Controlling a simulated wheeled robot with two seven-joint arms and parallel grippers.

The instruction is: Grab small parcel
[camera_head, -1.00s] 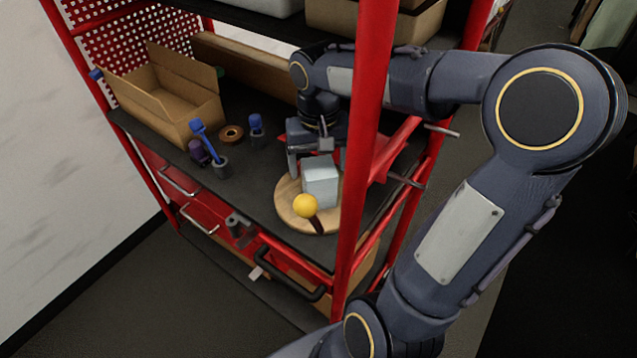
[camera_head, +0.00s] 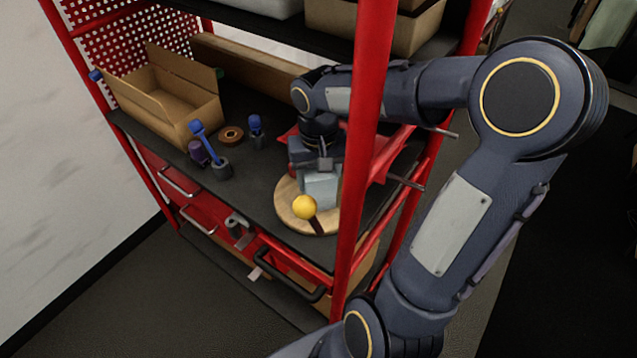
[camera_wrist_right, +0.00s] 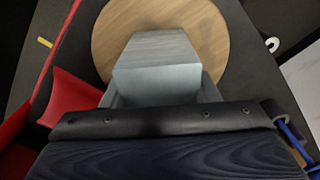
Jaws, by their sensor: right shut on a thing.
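The small parcel (camera_head: 321,187) is a pale grey-white block on a round wooden board (camera_head: 288,203) on the dark shelf. My right gripper (camera_head: 318,176) is lowered over the parcel from behind and above, and is shut on it. In the right wrist view the parcel (camera_wrist_right: 158,58) stands out ahead of the gripper (camera_wrist_right: 160,95), with the board (camera_wrist_right: 205,30) beneath. The parcel's far sides are partly hidden by the gripper. My left gripper is not in view.
A yellow ball-topped item (camera_head: 305,207) is in front of the parcel on the board. A red post (camera_head: 362,150) stands just right of the gripper. An open cardboard box (camera_head: 165,100), blue-handled tools (camera_head: 210,148) and a tape roll (camera_head: 231,135) sit left. An upper shelf hangs above.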

